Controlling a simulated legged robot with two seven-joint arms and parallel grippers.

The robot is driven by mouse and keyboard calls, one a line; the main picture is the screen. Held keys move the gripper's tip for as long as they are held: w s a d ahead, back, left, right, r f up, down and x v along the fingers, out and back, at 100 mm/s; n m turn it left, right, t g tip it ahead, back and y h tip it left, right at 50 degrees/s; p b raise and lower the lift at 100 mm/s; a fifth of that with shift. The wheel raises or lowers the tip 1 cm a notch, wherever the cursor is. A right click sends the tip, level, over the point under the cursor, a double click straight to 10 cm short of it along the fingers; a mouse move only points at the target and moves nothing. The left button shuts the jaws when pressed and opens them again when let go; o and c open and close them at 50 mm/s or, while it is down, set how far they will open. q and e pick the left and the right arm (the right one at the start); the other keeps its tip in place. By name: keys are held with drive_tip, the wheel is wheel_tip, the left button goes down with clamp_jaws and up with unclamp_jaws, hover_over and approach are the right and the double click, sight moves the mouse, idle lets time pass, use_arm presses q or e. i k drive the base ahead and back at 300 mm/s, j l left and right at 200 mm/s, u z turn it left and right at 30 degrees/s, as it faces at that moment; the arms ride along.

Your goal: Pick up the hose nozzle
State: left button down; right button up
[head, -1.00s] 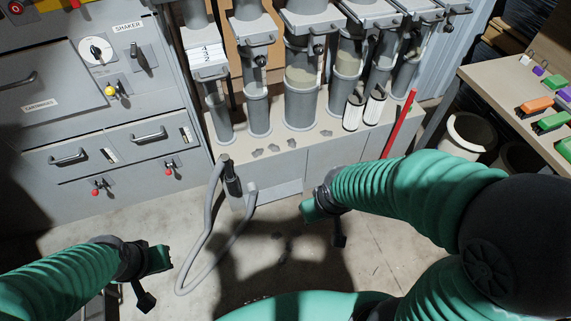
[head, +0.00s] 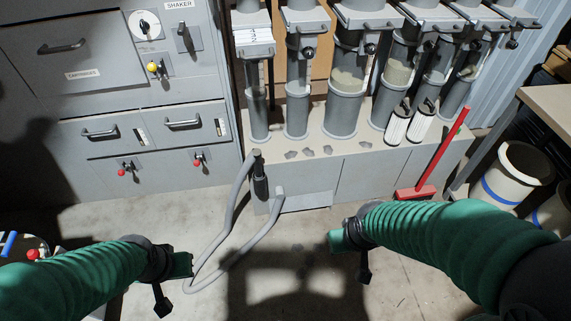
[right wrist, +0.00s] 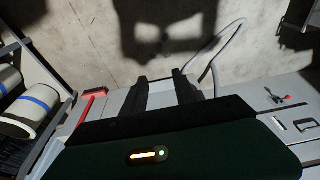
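The hose nozzle (head: 260,180) is a dark handle standing upright against the front of the grey bench, just below its top edge. A grey hose (head: 212,255) loops from it down to the floor and back up to the bench front. My right gripper (head: 338,240) is in front of the bench, right of the nozzle and apart from it. In the right wrist view its two dark fingers (right wrist: 162,82) are spread and empty, with the hose (right wrist: 225,42) beyond. My left gripper (head: 184,265) is left of the hose loop; its fingers are not clear.
Several grey tubes (head: 345,108) stand on the bench (head: 335,180). Two white cylinders (head: 408,127) are by the right tubes. A red-handled tool (head: 440,150) leans at the bench's right end. Drawers (head: 142,140) are at left, a white bucket (head: 515,175) at right.

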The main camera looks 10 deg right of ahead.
sight(255, 158)
drive_tip(key=i+j+z, duration=0.3)
drive_tip(key=i+j, duration=0.15)
drive_tip(key=i+j+z, duration=0.3)
drive_tip(key=i+j, duration=0.15)
drive_tip(key=j, duration=0.2)
